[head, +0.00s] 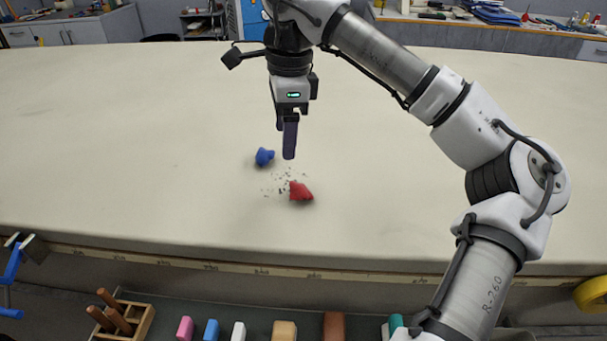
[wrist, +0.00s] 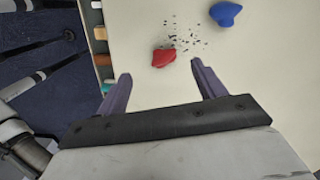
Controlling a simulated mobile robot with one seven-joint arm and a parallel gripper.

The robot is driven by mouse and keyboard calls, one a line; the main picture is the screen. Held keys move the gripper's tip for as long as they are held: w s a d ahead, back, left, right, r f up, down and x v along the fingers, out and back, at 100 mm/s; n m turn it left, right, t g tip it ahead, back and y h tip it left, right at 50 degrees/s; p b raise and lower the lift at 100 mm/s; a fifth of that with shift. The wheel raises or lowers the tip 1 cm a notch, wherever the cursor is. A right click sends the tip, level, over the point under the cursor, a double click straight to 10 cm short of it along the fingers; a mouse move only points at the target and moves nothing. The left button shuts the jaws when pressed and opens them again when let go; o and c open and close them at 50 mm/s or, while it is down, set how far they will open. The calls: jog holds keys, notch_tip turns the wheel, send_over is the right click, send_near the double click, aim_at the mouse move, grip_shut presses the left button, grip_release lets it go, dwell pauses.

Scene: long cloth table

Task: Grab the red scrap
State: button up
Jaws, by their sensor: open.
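The red scrap (head: 300,191) is a small crumpled piece lying on the pale cloth table, nearer the front edge than my gripper. My gripper (head: 288,152) points down above the table, behind the red scrap in the head view, and holds nothing. In the wrist view the two purple-grey fingers of my gripper (wrist: 160,78) stand wide apart. The red scrap (wrist: 163,58) shows beyond the fingertips, roughly between them in the picture and not touched by them.
A blue scrap (head: 264,157) lies left of my gripper, behind the red one. Small dark crumbs (head: 278,182) are scattered between the scraps. The cloth table (head: 130,130) is otherwise clear. Below its front edge are a wooden holder (head: 140,318) and several coloured blocks.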

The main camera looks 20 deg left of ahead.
jog(key=w+d, duration=0.2)
send_over(301, 187)
jog(key=shift+m+h, duration=0.3)
jog(key=f, duration=0.7)
jog(key=shift+w, duration=0.2)
jog(key=shift+s+f+p, duration=0.15)
jog(key=shift+f+p, duration=0.8)
jog(key=shift+f, duration=2.15)
jog(key=c, duration=1.1)
